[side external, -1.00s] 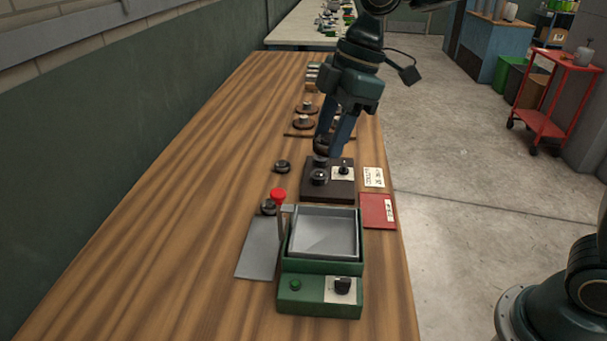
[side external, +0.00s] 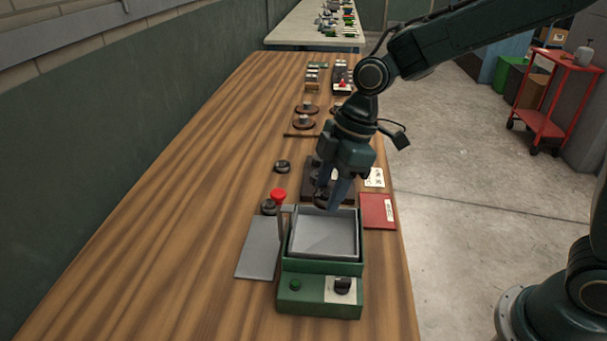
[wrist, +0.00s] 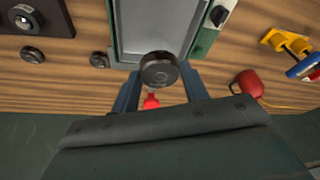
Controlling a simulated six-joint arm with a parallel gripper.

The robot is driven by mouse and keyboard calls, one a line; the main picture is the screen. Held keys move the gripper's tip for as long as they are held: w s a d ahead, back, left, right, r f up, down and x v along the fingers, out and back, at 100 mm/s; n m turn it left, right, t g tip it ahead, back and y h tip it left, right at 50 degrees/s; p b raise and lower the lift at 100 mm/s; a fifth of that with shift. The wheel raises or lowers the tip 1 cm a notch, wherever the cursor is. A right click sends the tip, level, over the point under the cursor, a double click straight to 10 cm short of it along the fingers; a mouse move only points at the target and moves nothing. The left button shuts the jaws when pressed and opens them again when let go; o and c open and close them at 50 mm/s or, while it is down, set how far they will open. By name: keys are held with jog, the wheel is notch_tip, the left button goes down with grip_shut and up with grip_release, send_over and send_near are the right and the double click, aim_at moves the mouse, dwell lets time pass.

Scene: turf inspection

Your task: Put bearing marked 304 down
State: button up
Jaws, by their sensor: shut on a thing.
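My gripper (side external: 328,201) is shut on a dark round bearing (wrist: 160,70), held between the fingertips in the wrist view. In the side view the bearing (side external: 320,200) is partly hidden by the fingers, just behind the green device's grey tray (side external: 327,235). In the wrist view it overlaps the edge of that tray (wrist: 158,28). Its marking cannot be read. Two other dark bearings lie on the wooden table, one farther back (side external: 282,166) and one beside the grey plate (side external: 268,207).
A red-topped post (side external: 278,194) stands close to the tray's left. A grey plate (side external: 257,247) lies left of the device, a red booklet (side external: 377,211) to its right. A dark block (side external: 312,183) sits behind, mostly hidden. The table's left side is clear.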

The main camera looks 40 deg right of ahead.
send_over(321, 239)
jog(key=d, duration=0.1)
notch_tip(321, 239, down, 5)
jog(key=shift+s+r, duration=0.1)
jog(key=shift+s, duration=0.05)
jog(key=shift+f, duration=2.2)
jog(key=shift+f, duration=0.15)
jog(key=o, duration=1.1)
jog(key=v, duration=1.2)
jog(key=shift+s, duration=0.15)
